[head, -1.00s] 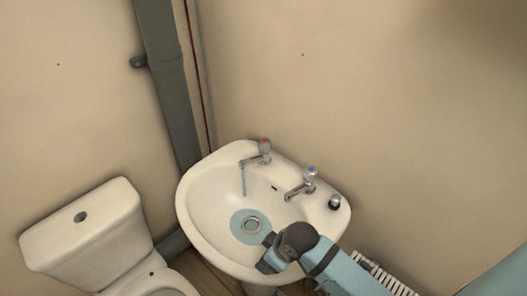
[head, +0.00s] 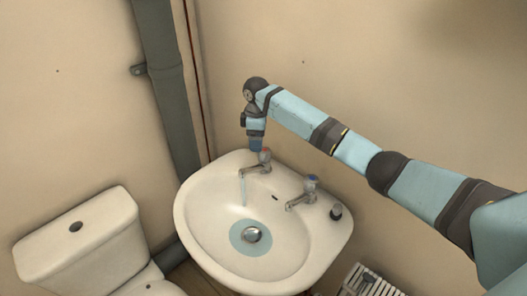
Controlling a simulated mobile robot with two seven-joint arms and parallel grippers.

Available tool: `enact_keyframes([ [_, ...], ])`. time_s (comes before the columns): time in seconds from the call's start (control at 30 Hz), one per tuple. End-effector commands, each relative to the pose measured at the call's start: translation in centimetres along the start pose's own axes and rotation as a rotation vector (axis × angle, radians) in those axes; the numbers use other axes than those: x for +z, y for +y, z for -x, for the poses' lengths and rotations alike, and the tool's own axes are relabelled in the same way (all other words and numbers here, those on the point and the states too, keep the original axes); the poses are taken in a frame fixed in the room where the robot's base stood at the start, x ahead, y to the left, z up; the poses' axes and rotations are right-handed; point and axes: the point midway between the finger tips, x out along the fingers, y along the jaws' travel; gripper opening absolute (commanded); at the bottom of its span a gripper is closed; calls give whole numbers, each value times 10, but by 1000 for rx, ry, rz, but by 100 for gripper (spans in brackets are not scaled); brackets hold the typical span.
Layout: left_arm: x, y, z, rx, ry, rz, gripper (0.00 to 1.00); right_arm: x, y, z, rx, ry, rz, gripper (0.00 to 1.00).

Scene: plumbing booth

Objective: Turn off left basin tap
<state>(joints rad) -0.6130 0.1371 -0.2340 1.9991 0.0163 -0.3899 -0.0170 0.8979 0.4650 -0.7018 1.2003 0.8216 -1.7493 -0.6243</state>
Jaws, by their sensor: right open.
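The left basin tap (head: 259,164) has a red-marked top and stands at the back left of the white basin (head: 196,222). A thin stream of water runs from its spout into the bowl, with a small blue pool around the drain. My right gripper (head: 256,148) points down just above this tap's head; its jaws are open, and I cannot tell whether they touch the head. The right basin tap (head: 304,192) has a blue-marked top and shows no water. My left gripper is not in view.
A small dark-topped item (head: 336,211) sits on the basin's right rim. A toilet (head: 80,238) stands at the left. A grey pipe (head: 163,85) runs up the wall corner behind the basin. A white radiator (head: 372,282) is at the lower right.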

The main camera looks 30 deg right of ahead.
Motion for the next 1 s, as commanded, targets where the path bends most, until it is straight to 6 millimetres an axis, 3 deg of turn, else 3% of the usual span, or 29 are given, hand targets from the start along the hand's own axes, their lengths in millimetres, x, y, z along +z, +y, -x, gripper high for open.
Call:
enact_keyframes([
  [0.03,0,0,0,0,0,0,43,5,16,16,3,-5,-6,76],
  [0.13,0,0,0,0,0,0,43,12,34,35,-2,-8,-10,76],
  [0.33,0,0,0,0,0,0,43,17,45,43,-7,-10,-13,76],
  [0.47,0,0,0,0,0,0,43,18,44,26,-8,-11,-14,76],
  [0.8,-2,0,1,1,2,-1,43,18,44,-46,-7,-11,-14,76],
  [1.0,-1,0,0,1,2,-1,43,18,44,-76,-6,-9,-13,76],
])
